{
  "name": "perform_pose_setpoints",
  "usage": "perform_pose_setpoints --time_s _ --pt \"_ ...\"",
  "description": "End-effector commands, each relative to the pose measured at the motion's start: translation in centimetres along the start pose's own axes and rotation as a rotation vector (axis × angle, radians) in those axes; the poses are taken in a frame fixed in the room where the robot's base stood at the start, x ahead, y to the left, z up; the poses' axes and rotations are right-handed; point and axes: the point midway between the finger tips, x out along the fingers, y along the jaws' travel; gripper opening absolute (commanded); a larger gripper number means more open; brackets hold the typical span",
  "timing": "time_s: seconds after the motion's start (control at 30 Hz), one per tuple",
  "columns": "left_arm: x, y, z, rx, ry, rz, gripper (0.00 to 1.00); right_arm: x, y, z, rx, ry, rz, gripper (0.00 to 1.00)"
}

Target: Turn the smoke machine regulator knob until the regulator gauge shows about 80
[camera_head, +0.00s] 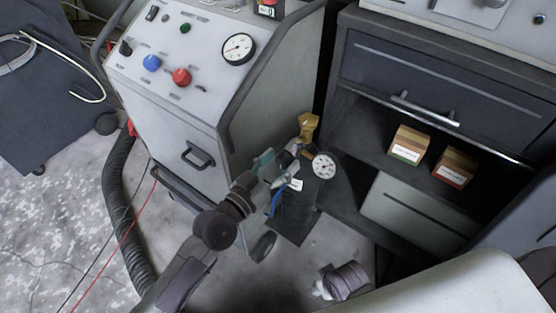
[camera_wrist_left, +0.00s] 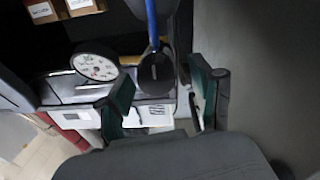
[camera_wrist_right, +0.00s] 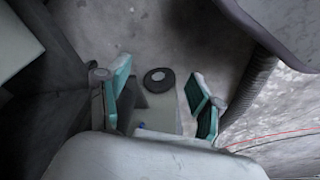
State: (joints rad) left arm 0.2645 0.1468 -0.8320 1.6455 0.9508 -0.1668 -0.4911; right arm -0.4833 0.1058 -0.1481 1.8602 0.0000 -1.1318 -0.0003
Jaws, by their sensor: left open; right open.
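The small white regulator gauge (camera_head: 324,165) faces up beside the smoke machine; its needle reading is too small to tell. It also shows in the left wrist view (camera_wrist_left: 96,66). A yellow fitting (camera_head: 308,126) stands just behind it. My left gripper (camera_head: 284,168) is open, close left of the gauge. In the left wrist view, a dark rounded part (camera_wrist_left: 155,74) under a blue hose (camera_wrist_left: 151,22) appears between the open fingers (camera_wrist_left: 162,95); I cannot tell whether it is the knob or whether they touch it. My right gripper (camera_wrist_right: 160,82) is open and empty, low above the floor.
The smoke machine (camera_head: 180,105) carries a larger gauge (camera_head: 238,48) and red and blue knobs on its panel. A dark cabinet (camera_head: 440,80) stands right, with two small boxes (camera_head: 409,146) on its shelf. A black hose (camera_head: 118,205) and red cable cross the floor left.

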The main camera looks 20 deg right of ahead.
Motion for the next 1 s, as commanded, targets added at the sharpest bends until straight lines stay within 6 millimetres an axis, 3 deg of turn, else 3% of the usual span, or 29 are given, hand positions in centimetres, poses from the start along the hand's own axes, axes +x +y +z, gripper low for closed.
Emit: perform_pose_setpoints --time_s 0.23,0.6,1.0 --pt "0.0 0.0 0.0 0.0 0.0 0.0 0.64 -0.1 -0.1 0.3 0.001 -0.004 -0.001 0.66" --pt "0.0 -0.1 0.0 0.001 0.0 -0.002 0.06 -0.1 0.0 0.1 0.002 0.003 0.0 0.66" --pt "0.0 -0.3 -0.1 -0.073 0.005 -0.004 0.06 -1.3 0.1 -0.8 0.003 0.017 0.002 0.66"
